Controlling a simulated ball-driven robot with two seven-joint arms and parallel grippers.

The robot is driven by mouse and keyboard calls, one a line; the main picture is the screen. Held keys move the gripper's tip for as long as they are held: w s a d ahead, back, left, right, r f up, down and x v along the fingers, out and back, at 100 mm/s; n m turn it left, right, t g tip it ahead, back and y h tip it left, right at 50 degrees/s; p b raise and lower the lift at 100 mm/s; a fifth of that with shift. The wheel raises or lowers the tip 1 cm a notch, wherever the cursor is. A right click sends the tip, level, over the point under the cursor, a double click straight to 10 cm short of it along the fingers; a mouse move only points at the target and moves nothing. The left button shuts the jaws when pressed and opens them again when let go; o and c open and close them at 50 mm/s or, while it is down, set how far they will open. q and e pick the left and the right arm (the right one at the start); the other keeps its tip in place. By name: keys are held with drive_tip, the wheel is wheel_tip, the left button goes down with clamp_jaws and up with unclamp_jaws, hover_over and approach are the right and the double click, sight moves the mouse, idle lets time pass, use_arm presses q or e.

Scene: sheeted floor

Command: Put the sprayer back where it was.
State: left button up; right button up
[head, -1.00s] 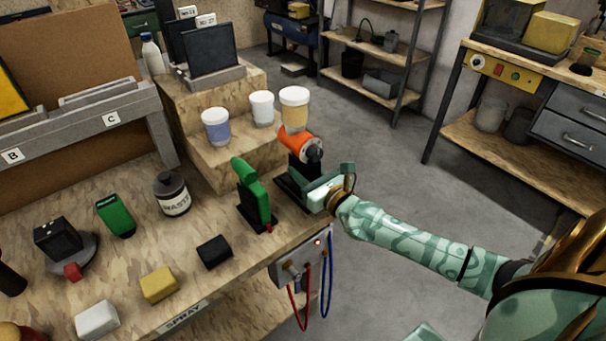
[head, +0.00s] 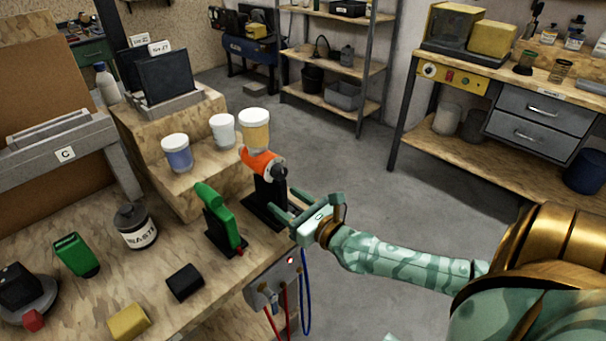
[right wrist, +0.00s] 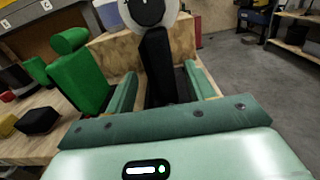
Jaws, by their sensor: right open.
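The sprayer (head: 263,163) is orange, with a white-lidded amber cup (head: 254,130) on top. It is upright on a black stand (head: 258,212) near the right edge of the bench. In the right wrist view, its dark front (right wrist: 147,10) is cut off at the top, above a black upright (right wrist: 157,62). My right gripper (head: 284,203) is open and empty, low on the near right side of the sprayer. In the right wrist view, its fingers (right wrist: 161,78) appear on either side of the black upright, with gaps. How far the tips reach is unclear. My left gripper is out of view.
A green tool (head: 217,213) on a black stand is close left of the sprayer. Lidded cups (head: 222,130) are on the wooden step behind. A waste bottle (head: 136,228) and small blocks are further left. Open floor lies right of the bench.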

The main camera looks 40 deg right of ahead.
drive_tip(key=s, duration=0.5)
drive_tip(key=shift+s+d, duration=0.2)
drive_tip(key=shift+s, duration=0.2)
